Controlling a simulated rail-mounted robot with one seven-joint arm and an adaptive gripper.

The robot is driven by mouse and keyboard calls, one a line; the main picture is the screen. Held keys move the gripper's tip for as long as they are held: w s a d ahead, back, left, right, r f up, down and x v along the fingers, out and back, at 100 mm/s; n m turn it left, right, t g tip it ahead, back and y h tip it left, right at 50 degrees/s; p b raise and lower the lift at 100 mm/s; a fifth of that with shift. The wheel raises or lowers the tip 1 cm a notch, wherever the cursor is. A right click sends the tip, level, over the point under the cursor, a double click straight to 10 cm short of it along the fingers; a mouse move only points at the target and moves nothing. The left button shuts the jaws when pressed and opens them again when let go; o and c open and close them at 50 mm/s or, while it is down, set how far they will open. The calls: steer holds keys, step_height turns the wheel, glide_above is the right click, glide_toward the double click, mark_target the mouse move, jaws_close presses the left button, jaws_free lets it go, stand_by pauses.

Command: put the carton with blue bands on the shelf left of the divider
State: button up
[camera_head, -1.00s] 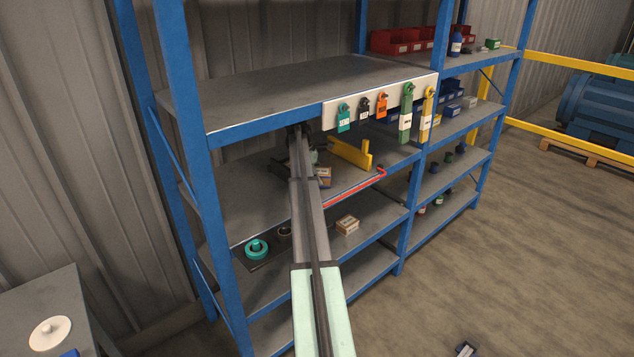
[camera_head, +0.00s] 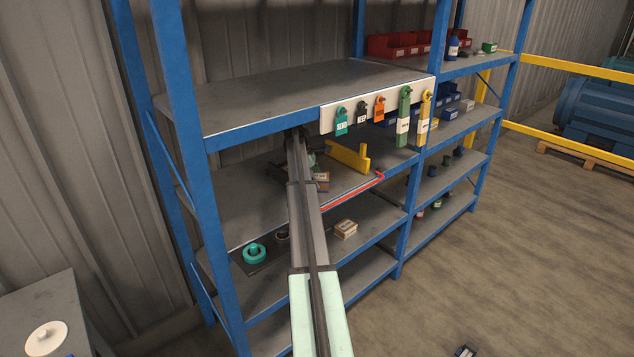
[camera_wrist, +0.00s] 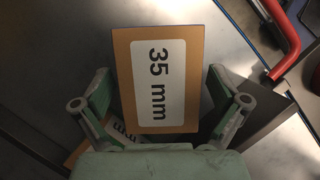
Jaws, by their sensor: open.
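A brown carton (camera_wrist: 122,80) with a white "35 mm" label lies in front of my gripper (camera_wrist: 158,88) in the wrist view. A second labelled carton (camera_wrist: 80,152) is partly hidden below, behind my gripper. The yellow divider (camera_head: 347,156) stands on that shelf, behind and right of the carton.
A red rail (camera_head: 350,194) runs along the shelf's front edge and shows close by in the wrist view (camera_wrist: 280,30). A tag board (camera_head: 330,119) hangs from the shelf above. Blue uprights (camera_head: 197,170) flank the bay.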

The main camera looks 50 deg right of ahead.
steer(key=shift+b+v, duration=0.9)
steer(key=shift+v, duration=2.7)
steer(key=shift+w, duration=0.15)
